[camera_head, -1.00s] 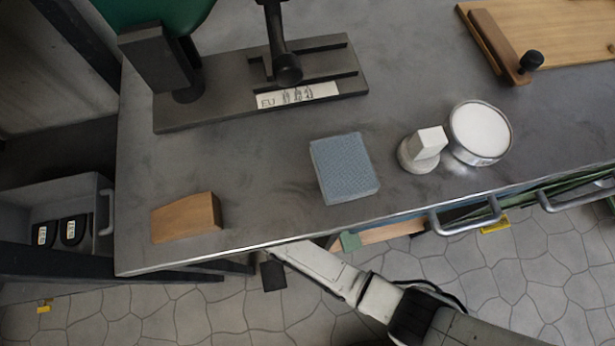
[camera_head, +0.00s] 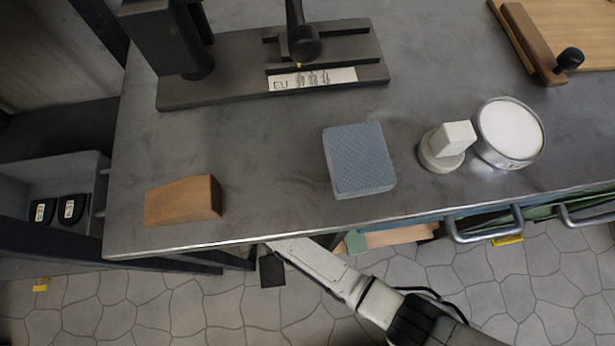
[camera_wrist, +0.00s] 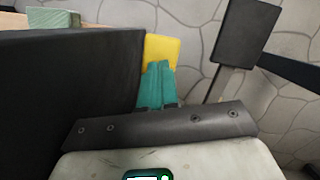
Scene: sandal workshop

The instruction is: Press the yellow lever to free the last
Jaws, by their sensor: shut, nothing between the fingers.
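In the wrist view my gripper (camera_wrist: 158,68) has its teal fingers pressed together and empty. Its tips overlap the lower part of a flat yellow piece (camera_wrist: 163,48), which may be the lever; I cannot tell whether they touch. In the head view the arm (camera_head: 318,265) reaches under the bench's front edge, and the gripper is hidden there. A dark stand (camera_head: 235,75) with a black-knobbed post and a paper size card (camera_head: 312,79) is at the back left of the bench. No last can be clearly made out.
The bench (camera_head: 260,150) holds a wooden block (camera_head: 183,200), a blue block (camera_head: 358,160), a white-topped piece (camera_head: 446,147) and a round tin (camera_head: 511,132). A dark wall fills the wrist view's left (camera_wrist: 70,75). A black plate (camera_wrist: 247,32) stands at the right.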

